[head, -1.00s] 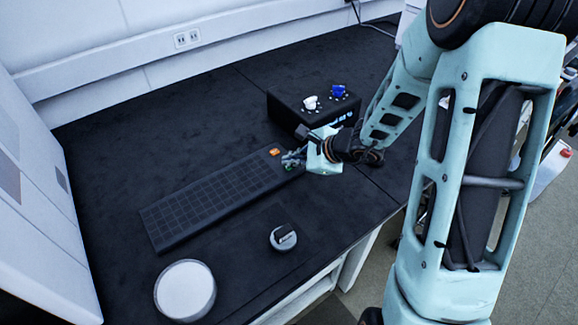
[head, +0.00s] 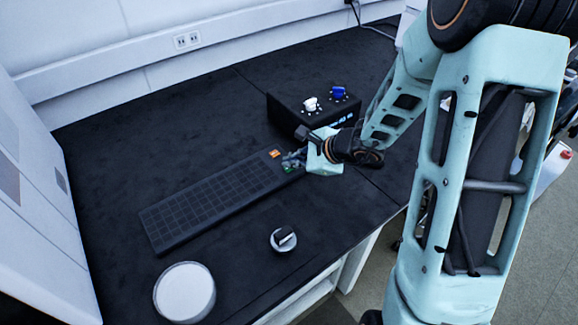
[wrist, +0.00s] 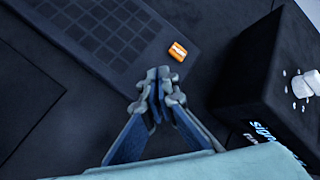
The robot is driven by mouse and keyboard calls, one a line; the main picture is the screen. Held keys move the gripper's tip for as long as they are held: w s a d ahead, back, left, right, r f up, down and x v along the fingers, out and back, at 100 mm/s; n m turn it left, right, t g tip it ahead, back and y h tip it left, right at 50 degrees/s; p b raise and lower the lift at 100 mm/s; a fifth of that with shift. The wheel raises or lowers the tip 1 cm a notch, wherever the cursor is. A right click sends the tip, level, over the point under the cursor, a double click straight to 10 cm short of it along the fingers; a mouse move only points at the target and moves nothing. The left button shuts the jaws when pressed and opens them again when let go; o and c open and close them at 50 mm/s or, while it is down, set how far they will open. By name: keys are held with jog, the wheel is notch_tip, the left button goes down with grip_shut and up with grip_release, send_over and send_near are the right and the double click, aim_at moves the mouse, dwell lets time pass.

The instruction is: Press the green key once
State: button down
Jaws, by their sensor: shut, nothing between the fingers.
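The black keyboard-like panel (head: 205,202) lies on the dark bench, with a grid of dark keys and an orange key (head: 274,154) at its far right end. The orange key also shows in the wrist view (wrist: 178,51). In the wrist view the fingers hide the green key. My gripper (head: 288,160) is shut and empty, its fingertips over the panel's right end, beside the orange key. I cannot tell whether the tips touch the green key.
A black box (head: 312,112) with a white knob (head: 310,104) and a blue knob (head: 338,92) stands just behind my gripper. A round dial (head: 283,240) and a white round dish (head: 185,292) sit near the bench's front edge. The bench behind the panel is clear.

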aim_at(291, 169)
jog(key=shift+r, duration=0.45)
jog(key=shift+r, duration=0.1)
notch_tip(291, 169, up, 5)
jog(key=p, duration=0.4)
dwell(0.7)
